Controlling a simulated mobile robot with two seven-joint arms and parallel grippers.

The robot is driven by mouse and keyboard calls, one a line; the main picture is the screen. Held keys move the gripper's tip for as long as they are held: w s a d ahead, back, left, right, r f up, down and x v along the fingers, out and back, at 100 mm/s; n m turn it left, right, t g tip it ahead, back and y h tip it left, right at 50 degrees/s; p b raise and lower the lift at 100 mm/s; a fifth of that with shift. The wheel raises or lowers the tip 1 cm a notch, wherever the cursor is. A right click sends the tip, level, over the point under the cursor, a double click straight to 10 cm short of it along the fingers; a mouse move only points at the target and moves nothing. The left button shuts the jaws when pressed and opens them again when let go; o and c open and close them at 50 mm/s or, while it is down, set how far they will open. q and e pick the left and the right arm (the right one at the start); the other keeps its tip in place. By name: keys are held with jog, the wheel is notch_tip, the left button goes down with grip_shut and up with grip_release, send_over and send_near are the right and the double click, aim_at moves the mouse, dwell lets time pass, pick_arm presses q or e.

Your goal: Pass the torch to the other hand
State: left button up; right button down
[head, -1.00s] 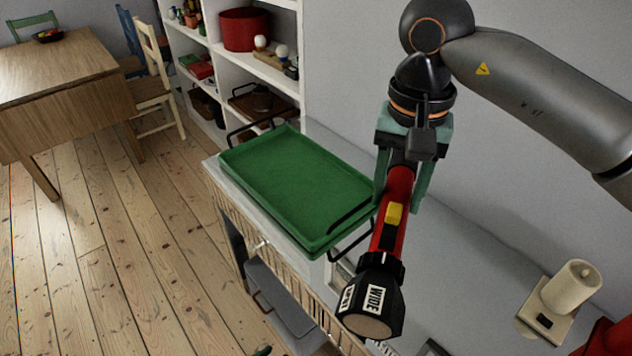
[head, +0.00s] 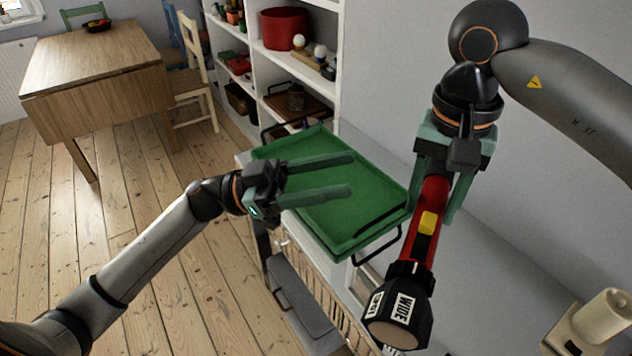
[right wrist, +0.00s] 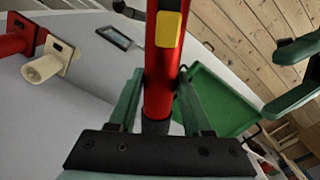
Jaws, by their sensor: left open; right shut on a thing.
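The torch (head: 427,236) has a red body, a yellow switch and a black head with "WIDE" on it. It hangs tilted, head down, in front of the sideboard in the head view. My right gripper (head: 440,195) is shut on its tail end. In the right wrist view the red torch body (right wrist: 164,70) stands between the fingers of my right gripper (right wrist: 158,105). My left gripper (head: 350,174) is open and empty, left of the torch and apart from it, in front of the green tray. Its fingers point right, towards the torch. They also show at the right edge of the right wrist view.
The green tray (head: 345,244) with black handles lies on the sideboard (head: 480,265). A cream cylindrical object (head: 592,322) stands at the lower right. White shelves (head: 350,60) stand behind. A wooden table (head: 95,78) and chairs are at the far left, with bare floor between.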

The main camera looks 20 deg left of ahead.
aim_at(421, 219)
pick_arm(q)
jog(key=s+d+m+g+y, duration=0.1)
jog(key=d+g, duration=0.1)
jog(key=d, duration=0.1)
jog(key=s+d+r+m+g+y, duration=0.1)
jog(key=d+g, duration=0.1)
jog(key=d, duration=0.2)
jog(key=s+d+g+y, duration=0.1)
jog(key=s+d+g, duration=0.1)
jog(key=d, duration=0.2)
jog(key=shift+s+d+r+m, duration=0.1)
jog(key=shift+d+r+m, duration=0.1)
jog(key=shift+m, duration=0.2)
jog(key=shift+c, duration=0.3)
jog(key=shift+f, duration=0.1)
grip_shut()
dwell(0.4)
pick_arm(e)
jog(key=shift+c, duration=1.3)
grip_release()
